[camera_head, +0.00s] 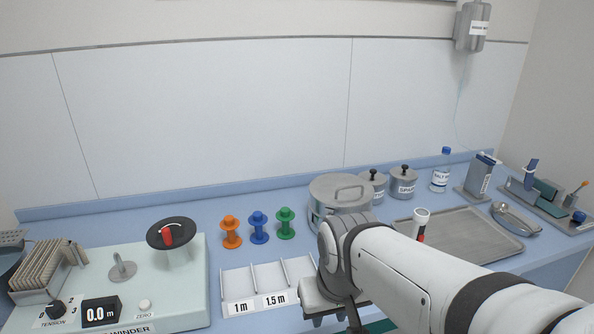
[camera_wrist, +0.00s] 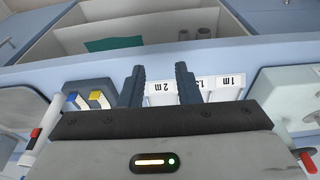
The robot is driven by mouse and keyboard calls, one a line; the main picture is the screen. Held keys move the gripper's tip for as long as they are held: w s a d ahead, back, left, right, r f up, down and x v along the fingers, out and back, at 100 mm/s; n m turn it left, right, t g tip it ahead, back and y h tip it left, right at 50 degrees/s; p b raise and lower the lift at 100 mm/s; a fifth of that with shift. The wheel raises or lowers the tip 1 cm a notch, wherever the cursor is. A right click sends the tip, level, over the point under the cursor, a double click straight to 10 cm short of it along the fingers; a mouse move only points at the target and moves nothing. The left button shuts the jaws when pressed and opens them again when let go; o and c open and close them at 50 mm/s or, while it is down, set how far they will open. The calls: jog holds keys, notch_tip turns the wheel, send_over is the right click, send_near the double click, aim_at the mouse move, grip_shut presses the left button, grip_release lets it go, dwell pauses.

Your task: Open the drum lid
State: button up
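The drum (camera_head: 322,220) is a round metal pot on the blue counter, in the middle of the head view. Its flat lid (camera_head: 328,187) is on, with a bar handle (camera_head: 350,192) standing on top. My arm hides the drum's lower right part. My gripper (camera_wrist: 160,70) points down at the counter's front edge, in front of and apart from the drum. In the wrist view its two dark fingers stand apart with nothing held between them. In the head view the fingers are mostly hidden by my wrist.
A white length tray (camera_head: 240,284) lies left of my gripper, with orange, blue and green spools (camera_head: 285,223) behind it. The winder (camera_head: 185,285) stands far left. Two lidded jars (camera_head: 403,183) and a metal tray (camera_head: 470,238) with a white tube (camera_head: 420,219) are right of the drum.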

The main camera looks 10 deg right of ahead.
jog(key=w+d+r+m+p, duration=0.4)
jog(key=w+r+m, duration=0.2)
jog(key=w, duration=0.6)
jog(key=w+d+r+m+p, duration=0.4)
jog(key=w+r+m, duration=0.2)
jog(key=w, duration=0.5)
jog(key=m+p, duration=0.3)
jog(key=m, duration=0.3)
send_over(341, 199)
jog(key=x, duration=0.2)
jog(key=s+x, duration=0.1)
jog(key=x, duration=0.4)
jog(key=shift+s+f, duration=0.1)
jog(key=shift+s, duration=0.1)
grip_shut()
